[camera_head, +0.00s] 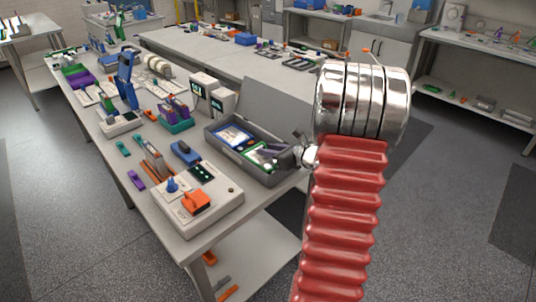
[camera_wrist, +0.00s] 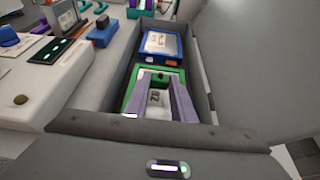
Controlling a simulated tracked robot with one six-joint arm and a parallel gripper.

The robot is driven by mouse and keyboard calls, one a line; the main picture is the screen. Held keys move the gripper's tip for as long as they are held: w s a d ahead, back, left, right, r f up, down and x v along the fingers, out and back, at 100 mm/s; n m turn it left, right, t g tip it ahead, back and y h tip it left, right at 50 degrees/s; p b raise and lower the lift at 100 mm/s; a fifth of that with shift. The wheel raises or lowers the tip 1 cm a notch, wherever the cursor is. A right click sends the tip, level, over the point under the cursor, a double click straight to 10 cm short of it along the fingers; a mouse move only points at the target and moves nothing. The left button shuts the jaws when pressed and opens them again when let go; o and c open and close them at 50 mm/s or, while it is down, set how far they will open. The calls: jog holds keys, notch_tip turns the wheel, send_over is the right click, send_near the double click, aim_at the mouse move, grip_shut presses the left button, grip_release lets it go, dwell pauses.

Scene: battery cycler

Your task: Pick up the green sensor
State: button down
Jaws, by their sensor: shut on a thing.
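The green sensor (camera_wrist: 158,70) lies in the near part of a grey open case (camera_wrist: 207,112), with a white, marked part between my fingers. It also shows in the head view (camera_head: 258,153), partly covered by my gripper. My gripper (camera_wrist: 157,86) reaches down into the case, its two pale purple fingers closed on the sensor. In the head view my gripper (camera_head: 276,152) is small and partly hidden behind my arm. I cannot tell whether the sensor is clear of the case floor.
A blue device (camera_wrist: 162,43) lies in the far part of the case. The case's raised lid (camera_wrist: 255,60) stands on the right. A beige control box (camera_head: 198,198) with an orange knob stands beside the case on the bench. Free floor lies to the right.

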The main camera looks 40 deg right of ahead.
notch_tip(320, 180, up, 8)
jog(key=shift+r, duration=0.25)
jog(key=shift+s, duration=0.1)
dwell(0.9)
